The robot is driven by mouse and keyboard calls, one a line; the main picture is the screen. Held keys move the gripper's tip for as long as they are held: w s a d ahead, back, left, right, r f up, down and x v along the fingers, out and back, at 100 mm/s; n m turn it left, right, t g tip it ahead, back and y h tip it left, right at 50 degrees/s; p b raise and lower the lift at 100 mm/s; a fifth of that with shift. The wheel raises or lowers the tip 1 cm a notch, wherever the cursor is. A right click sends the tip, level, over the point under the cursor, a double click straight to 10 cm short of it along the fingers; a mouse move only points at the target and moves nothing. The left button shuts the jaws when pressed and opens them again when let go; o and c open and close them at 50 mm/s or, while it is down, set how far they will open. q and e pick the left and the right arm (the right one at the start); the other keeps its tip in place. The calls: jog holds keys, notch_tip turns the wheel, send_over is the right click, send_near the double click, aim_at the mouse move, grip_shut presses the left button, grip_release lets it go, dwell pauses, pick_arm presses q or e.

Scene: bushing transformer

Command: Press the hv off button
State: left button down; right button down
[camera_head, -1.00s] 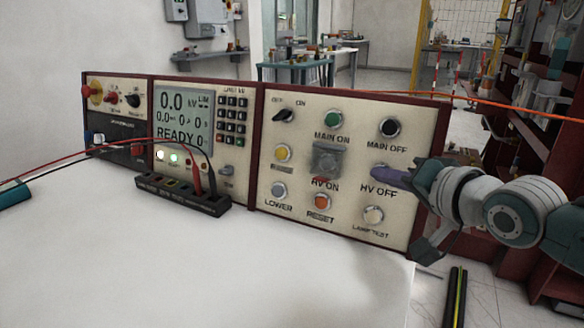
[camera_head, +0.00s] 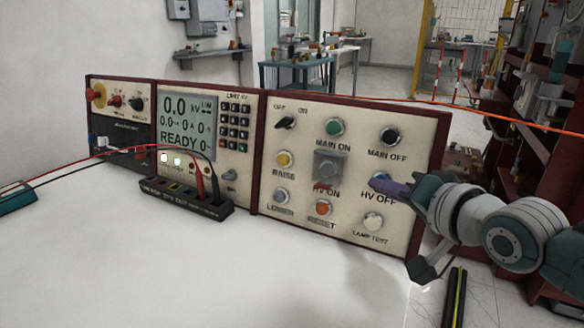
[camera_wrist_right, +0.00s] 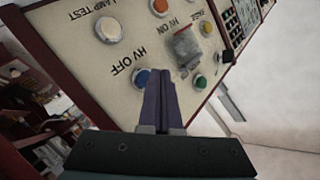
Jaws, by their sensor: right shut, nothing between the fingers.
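The HV OFF button is a blue round button (camera_wrist_right: 141,77) on the right panel, above its "HV OFF" label in the head view. There it is mostly covered by my right gripper (camera_head: 380,185). That gripper is shut and empty, its purple fingers pointing at the panel around the button. In the right wrist view the shut fingertips (camera_wrist_right: 160,76) lie just right of the blue button, partly overlapping its edge. I cannot tell whether they touch it. My left gripper is not in view.
Neighbouring controls are the black MAIN OFF button (camera_head: 390,136), the covered HV ON button (camera_head: 328,168), the orange RESET button (camera_head: 323,207) and the LAMP TEST button (camera_head: 373,221). A black terminal strip (camera_head: 185,202) with red and black leads stands left. The white tabletop (camera_head: 200,270) is clear in front.

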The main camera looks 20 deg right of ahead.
jog(key=s+a+p, duration=0.1)
jog(key=p, duration=0.1)
jog(key=s+a+r+p, duration=0.1)
jog(key=s+a+p, duration=0.1)
jog(key=shift+a, duration=0.3)
dwell(1.1)
